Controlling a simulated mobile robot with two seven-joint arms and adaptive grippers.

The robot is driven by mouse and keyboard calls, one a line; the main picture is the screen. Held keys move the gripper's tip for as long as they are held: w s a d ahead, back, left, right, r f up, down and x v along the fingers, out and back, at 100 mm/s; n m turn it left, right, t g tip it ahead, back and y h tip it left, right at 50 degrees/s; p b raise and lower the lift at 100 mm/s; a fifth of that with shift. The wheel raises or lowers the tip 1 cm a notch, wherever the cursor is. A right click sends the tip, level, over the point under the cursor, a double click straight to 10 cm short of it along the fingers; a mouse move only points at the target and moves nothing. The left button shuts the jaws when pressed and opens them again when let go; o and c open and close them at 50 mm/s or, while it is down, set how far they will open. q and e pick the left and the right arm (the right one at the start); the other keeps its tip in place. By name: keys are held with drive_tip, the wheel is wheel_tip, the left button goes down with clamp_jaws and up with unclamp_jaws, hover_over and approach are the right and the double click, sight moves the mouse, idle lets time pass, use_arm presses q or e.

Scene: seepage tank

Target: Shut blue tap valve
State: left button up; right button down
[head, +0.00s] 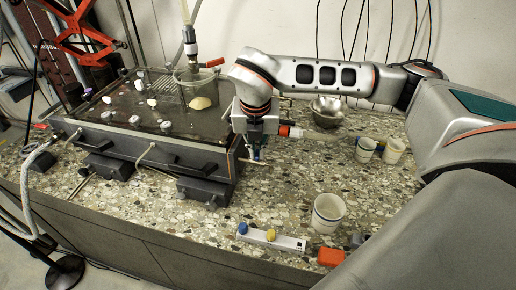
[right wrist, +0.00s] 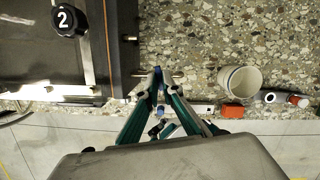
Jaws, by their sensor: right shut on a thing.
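The seepage tank (head: 215,160) is a dark, low box on the speckled counter; its edge also shows at the left of the right wrist view (right wrist: 122,45). The blue tap valve (head: 257,153) is a small blue piece on a thin metal pipe at the tank's right front corner. My right gripper (head: 257,158) points down there, with its fingers shut on the blue handle. In the right wrist view, the fingertips (right wrist: 158,74) meet around a bit of blue, and they hide most of the valve. My left gripper is not in view.
A red-ended fitting (head: 290,131) sits just right of my right gripper. A power strip (head: 272,238) and an orange block (head: 330,257) lie near the front edge.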

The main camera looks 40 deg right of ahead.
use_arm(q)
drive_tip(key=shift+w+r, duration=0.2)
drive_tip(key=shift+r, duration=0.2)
use_arm(e)
drive_tip(key=shift+f+m, duration=0.1)
drive_tip(key=shift+m, duration=0.7)
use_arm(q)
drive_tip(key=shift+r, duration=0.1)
use_arm(e)
drive_tip(key=shift+m+h+p, duration=0.3)
drive_tip(key=c, duration=2.2)
unclamp_jaws()
drive_tip(key=shift+c, duration=0.2)
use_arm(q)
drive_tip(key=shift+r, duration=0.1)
use_arm(e)
wheel_tip(320, 180, up, 4)
drive_tip(key=p, duration=0.3)
drive_tip(key=shift+r+p, duration=1.1)
drive_tip(key=shift+r, duration=0.55)
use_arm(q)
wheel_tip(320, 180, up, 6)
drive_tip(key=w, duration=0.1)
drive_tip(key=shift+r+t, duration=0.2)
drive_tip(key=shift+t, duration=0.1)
